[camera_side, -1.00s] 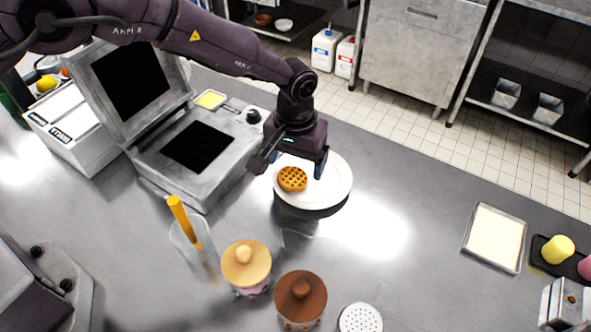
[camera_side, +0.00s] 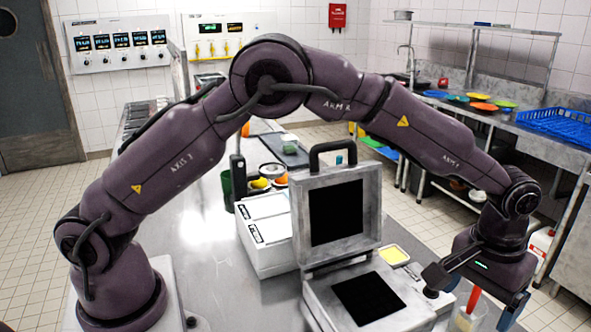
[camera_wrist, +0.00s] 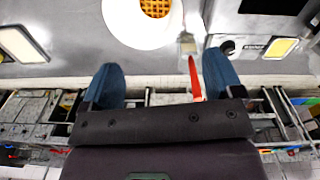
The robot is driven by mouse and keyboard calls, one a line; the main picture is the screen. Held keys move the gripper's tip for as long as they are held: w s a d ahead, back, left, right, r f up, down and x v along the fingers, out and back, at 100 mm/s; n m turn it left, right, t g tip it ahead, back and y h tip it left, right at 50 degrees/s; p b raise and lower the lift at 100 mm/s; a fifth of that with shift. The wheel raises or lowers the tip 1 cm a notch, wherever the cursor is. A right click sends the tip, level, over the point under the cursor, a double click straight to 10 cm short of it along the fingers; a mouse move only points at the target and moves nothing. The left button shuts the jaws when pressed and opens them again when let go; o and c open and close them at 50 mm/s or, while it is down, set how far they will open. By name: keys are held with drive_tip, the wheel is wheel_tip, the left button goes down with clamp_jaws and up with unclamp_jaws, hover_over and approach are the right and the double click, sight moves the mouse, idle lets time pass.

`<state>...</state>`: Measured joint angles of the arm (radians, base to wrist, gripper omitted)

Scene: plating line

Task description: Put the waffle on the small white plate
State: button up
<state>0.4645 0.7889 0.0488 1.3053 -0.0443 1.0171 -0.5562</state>
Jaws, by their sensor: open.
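The waffle (camera_wrist: 155,7), golden with a grid pattern, lies on a round white plate (camera_wrist: 128,32) at the top of the wrist view, partly cut off by the frame edge. I cannot tell whether this is the small plate. No other white plate shows clearly. My gripper (camera_wrist: 162,78) is open, its two blue fingers apart and not touching the waffle or plate. In the side view my gripper (camera_side: 512,308) is at the lower right, where the waffle and plate are out of frame.
An open press (camera_side: 336,245) with a raised lid stands left of my gripper. A yellow-filled tray (camera_side: 393,255) lies behind it. A red handle (camera_side: 473,301) rises near my gripper; a red handle (camera_wrist: 194,78) also shows between the fingers in the wrist view. A white box (camera_side: 268,245) stands farther left.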

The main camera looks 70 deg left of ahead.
drive_tip(key=s+a+r+t, duration=0.1)
drive_tip(key=s+a+r, duration=0.4)
drive_tip(key=a+r, duration=0.25)
drive_tip(key=s+a+r+t, duration=0.1)
drive_tip(key=s+a+r, duration=0.45)
drive_tip(key=r, duration=0.35)
drive_tip(key=s+a+m+t, duration=0.1)
drive_tip(key=s+a, duration=0.3)
drive_tip(key=s, duration=0.4)
drive_tip(key=s+a+t, duration=0.2)
drive_tip(key=s+a, duration=0.2)
drive_tip(key=s, duration=0.4)
drive_tip(key=shift+a+m, duration=0.3)
drive_tip(key=shift+m, duration=0.1)
drive_tip(key=shift+s, duration=0.1)
drive_tip(key=c, duration=0.4)
drive_tip(key=shift+o, duration=0.2)
